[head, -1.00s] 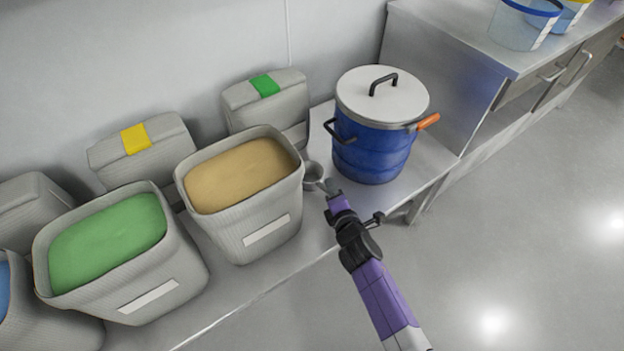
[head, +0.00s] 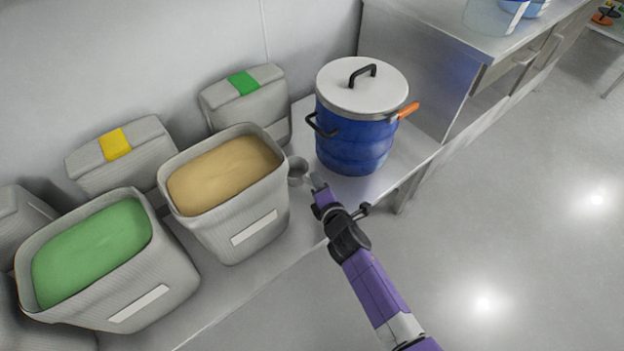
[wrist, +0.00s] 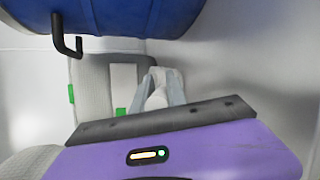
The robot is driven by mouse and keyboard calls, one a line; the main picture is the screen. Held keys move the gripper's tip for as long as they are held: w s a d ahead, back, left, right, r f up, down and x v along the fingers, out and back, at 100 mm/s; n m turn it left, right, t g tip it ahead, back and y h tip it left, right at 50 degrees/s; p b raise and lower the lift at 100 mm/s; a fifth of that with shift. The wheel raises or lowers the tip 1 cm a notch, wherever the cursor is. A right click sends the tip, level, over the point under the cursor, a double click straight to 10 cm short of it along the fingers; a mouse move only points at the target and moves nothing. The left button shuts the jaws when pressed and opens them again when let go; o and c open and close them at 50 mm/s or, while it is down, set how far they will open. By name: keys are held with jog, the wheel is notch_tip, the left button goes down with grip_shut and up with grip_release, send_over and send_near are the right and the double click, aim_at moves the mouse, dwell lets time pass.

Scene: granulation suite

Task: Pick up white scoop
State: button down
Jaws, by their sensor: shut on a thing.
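The white scoop (head: 298,171) shows as a small greyish cup between the tan-filled bin and the blue drum, above or on the metal bench. My gripper (head: 317,181) reaches in from the lower right with its tips at the scoop's handle side. In the wrist view, the fingers (wrist: 158,82) are shut on a pale white piece (wrist: 157,98) of the scoop. The fingers and my arm hide most of the handle. I cannot tell whether the scoop is clear of the bench.
The blue drum (head: 355,135) with a white lid stands close behind my gripper. The tan-filled bin (head: 250,210) stands just left of the scoop, with the green-filled bin (head: 150,285) beyond. Lidded bins line the wall. The metal bench (head: 315,225) is bare at its front edge.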

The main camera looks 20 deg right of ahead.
notch_tip(320, 180, up, 20)
jog(key=p, duration=1.2)
jog(key=shift+p, duration=0.35)
